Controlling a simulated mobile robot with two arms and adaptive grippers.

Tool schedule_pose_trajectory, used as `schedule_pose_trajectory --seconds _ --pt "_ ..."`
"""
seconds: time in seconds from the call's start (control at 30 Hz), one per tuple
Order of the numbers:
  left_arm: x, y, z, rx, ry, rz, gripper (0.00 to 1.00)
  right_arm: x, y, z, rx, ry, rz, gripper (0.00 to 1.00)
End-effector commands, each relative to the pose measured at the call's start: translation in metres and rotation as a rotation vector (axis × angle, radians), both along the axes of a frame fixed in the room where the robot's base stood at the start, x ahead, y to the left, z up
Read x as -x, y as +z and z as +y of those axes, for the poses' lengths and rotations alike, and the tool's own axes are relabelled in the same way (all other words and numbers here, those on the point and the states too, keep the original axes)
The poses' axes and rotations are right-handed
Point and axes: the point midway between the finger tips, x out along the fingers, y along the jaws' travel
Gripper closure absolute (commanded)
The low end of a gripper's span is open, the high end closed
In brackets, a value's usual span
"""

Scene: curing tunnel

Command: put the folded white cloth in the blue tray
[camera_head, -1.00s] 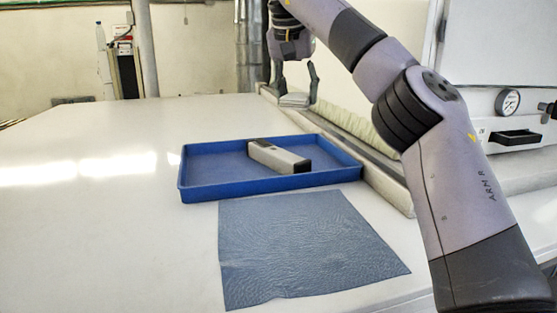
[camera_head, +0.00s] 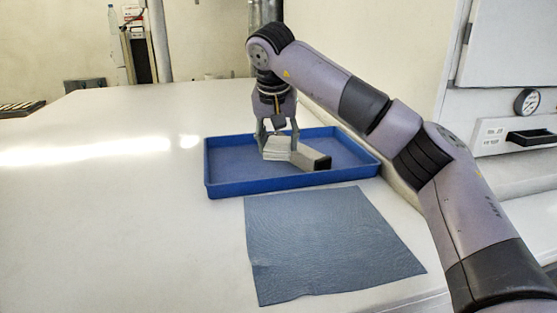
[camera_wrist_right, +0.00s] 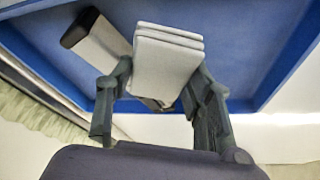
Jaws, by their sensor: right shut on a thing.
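The folded white cloth (camera_head: 276,147) is between the fingers of my right gripper (camera_head: 278,136), which is shut on it. In the right wrist view the cloth (camera_wrist_right: 166,62) shows as a layered stack between the two fingers (camera_wrist_right: 163,88). The blue tray (camera_head: 210,180) lies on the white table, and the cloth is over its inside. Whether the cloth touches the tray floor or the grey-white block beside it, I cannot tell. My left gripper is not in view.
A blue-grey mat (camera_head: 330,245) lies in front of the tray. The white table (camera_head: 110,220) is clear on the left. A cabinet with a gauge (camera_head: 527,101) stands at the right.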

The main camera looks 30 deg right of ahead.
Motion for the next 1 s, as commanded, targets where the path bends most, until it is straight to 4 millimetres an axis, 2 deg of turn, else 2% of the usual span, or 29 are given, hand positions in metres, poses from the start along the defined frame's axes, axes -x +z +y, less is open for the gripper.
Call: schedule_pose_trajectory --seconds 0.1,0.27,0.5,0.87,0.9,1.0 --pt "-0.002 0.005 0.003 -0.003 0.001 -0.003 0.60 0.000 -0.013 -0.001 0.000 -0.001 0.000 0.74" --pt "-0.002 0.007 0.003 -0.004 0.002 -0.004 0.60 0.000 -0.023 0.000 0.000 -0.001 0.000 0.74" --pt "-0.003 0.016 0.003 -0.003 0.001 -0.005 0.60 0.000 -0.054 -0.001 0.000 -0.001 0.000 0.74" --pt "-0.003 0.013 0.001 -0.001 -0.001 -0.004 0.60 0.000 -0.059 0.000 0.000 -0.001 -0.001 0.74" --pt "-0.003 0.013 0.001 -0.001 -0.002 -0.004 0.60 0.000 -0.059 0.000 0.000 -0.001 -0.001 0.52" --pt "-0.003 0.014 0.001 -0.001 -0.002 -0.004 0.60 0.000 -0.059 0.000 0.000 -0.001 -0.001 0.45"
